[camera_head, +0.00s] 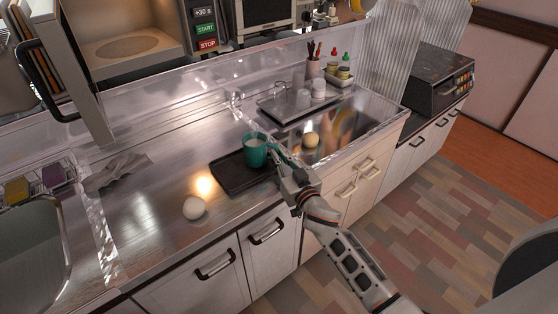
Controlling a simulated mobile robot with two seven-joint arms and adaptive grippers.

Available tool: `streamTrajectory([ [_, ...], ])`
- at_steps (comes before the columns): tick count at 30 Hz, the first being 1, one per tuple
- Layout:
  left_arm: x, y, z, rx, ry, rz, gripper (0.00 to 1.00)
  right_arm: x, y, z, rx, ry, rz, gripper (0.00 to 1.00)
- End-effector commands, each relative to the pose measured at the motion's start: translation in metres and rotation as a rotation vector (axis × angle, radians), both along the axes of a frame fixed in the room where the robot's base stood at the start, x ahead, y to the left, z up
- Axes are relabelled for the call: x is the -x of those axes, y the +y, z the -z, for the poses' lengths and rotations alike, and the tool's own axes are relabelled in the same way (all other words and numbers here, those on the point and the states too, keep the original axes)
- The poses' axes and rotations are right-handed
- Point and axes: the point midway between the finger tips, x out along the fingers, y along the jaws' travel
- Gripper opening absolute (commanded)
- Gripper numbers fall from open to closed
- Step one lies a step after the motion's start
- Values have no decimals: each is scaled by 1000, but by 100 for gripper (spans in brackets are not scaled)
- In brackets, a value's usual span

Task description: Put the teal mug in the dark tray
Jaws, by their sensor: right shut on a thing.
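The teal mug (255,151) is upright, at the far right part of the dark tray (231,178). From this view I cannot tell whether its base touches the tray or hangs just above it. The dark tray lies flat on the steel counter near the front edge. My right gripper (275,152) comes in from the front right and is shut on the mug at its right side. The fingertips are partly hidden by the mug and the gripper's body. My left gripper is not in view.
A white round object (194,208) sits on the counter left of the tray. A sink basin (345,128) with a tan round object (311,140) lies to the right. A metal tray (283,103) with cups stands behind. A grey cloth (117,171) lies at left; the counter between is clear.

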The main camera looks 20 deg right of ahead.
Motion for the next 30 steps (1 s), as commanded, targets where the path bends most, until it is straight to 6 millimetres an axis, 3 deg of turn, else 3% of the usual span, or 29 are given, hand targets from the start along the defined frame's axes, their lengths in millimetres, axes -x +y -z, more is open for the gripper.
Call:
streamTrajectory([
  [15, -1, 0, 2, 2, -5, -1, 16, -1, 1, 5, -3, -6, -2, 0],
  [16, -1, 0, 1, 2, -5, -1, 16, 0, 1, 7, 1, -1, -1, 12],
  [18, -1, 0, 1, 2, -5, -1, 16, 0, 1, 6, 1, -2, -1, 23],
  [30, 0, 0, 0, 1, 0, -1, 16, 0, 0, 2, 0, -3, -1, 23],
])
